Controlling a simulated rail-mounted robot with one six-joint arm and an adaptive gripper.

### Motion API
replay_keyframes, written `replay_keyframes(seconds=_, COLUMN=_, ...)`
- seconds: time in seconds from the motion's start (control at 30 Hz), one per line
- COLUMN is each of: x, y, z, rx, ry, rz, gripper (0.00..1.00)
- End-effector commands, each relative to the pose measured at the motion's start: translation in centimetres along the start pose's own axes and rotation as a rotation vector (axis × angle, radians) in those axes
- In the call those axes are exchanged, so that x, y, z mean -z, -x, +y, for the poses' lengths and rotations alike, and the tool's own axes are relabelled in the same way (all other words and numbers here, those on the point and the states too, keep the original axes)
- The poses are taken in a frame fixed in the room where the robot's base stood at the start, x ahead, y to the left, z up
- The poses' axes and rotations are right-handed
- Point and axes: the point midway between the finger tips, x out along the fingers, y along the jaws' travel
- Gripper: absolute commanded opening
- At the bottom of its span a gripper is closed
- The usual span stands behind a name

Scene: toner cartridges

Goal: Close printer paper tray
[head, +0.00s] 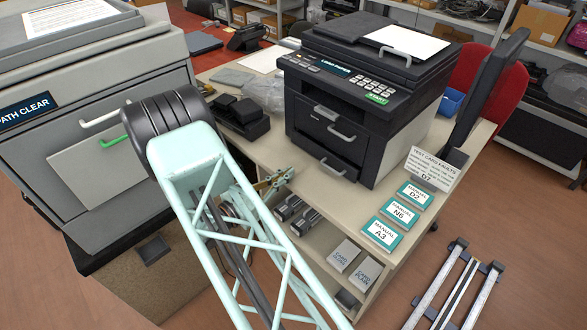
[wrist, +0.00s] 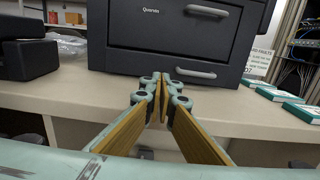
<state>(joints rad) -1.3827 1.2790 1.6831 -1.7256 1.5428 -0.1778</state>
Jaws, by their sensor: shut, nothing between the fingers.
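The black printer (head: 350,110) stands on the beige counter. Its front has an upper panel with a grey handle (head: 341,132) and a lower tray front with a second handle (head: 333,167). In the wrist view the lower tray front (wrist: 150,62) and its handle (wrist: 196,75) are straight ahead. I cannot tell how far the tray sticks out. My gripper (head: 286,176) is shut and empty, left of and in front of the printer, near the counter's front edge. In the wrist view its tan-padded fingers (wrist: 164,84) meet below the tray front, apart from it.
A large grey machine (head: 95,110) stands at the left. Manuals (head: 381,234) and a card-faults sign (head: 432,169) are on the counter right of the printer. A black device (head: 240,115) and plastic bags (head: 264,94) lie left. Shelves with cartons (head: 345,256) are under the counter.

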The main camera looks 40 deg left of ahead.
Motion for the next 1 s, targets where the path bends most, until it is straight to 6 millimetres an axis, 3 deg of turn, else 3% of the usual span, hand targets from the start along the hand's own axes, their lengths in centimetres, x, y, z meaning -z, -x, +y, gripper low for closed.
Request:
replay_keyframes(seconds=0.2, x=0.0, y=1.1, z=0.0, rx=0.000, ry=0.000, rz=0.000, gripper=0.00)
replay_keyframes(seconds=0.67, x=0.0, y=1.2, z=0.2, rx=0.002, ry=-0.001, rz=0.004, gripper=0.00)
replay_keyframes(seconds=0.87, x=-0.5, y=0.9, z=2.2, rx=0.018, ry=-0.002, rz=0.053, gripper=0.00)
replay_keyframes(seconds=1.0, x=-1.1, y=0.8, z=5.2, rx=0.029, ry=-0.001, rz=0.127, gripper=0.00)
